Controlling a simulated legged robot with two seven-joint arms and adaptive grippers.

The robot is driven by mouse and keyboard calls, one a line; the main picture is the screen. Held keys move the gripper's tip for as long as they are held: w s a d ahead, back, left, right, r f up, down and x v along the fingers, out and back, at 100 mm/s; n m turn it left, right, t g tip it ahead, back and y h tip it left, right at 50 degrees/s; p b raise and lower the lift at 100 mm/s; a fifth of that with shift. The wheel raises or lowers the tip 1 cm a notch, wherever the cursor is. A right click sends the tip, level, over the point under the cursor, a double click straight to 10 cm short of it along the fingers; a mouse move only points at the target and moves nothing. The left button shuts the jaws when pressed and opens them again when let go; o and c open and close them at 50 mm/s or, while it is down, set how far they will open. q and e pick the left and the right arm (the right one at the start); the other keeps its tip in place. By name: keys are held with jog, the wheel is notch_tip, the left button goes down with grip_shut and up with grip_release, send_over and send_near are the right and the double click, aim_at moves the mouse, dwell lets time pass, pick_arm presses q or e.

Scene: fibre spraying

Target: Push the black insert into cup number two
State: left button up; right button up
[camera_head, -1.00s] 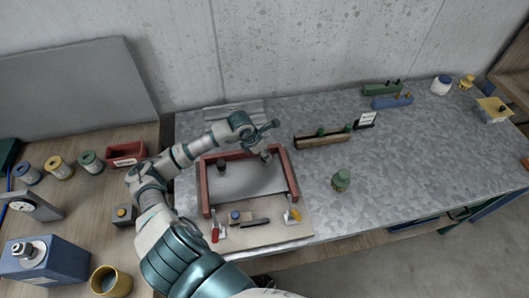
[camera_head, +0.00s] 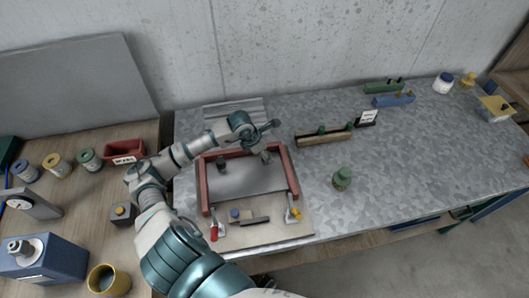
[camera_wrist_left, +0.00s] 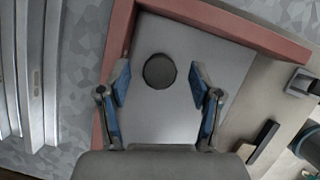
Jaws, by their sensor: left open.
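My left gripper (camera_head: 266,131) is open above the far right part of the red-framed board (camera_head: 204,190). In the left wrist view my open left gripper (camera_wrist_left: 159,76) has its blue-padded fingertips on either side of a dark round piece (camera_wrist_left: 159,71), with gaps on both sides. This piece also shows in the head view (camera_head: 266,158), below the gripper. Another dark piece (camera_head: 222,163) stands at the far left of the board. I cannot tell which is cup number two or the black insert, and no number is readable. My right gripper is not in view.
Clamps (camera_head: 294,212) and a black bar (camera_head: 255,221) lie at the board's near edge. A green-lidded jar (camera_head: 342,178) and a wooden rack (camera_head: 323,138) stand to the right. Metal strips (camera_head: 235,109) lie behind the frame. The right of the table has free room.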

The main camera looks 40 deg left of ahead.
pick_arm(q)
jog(key=v, duration=1.1)
jog(key=shift+r, duration=0.35)
jog(key=shift+s+a, duration=0.1)
jog(key=shift+s, duration=0.05)
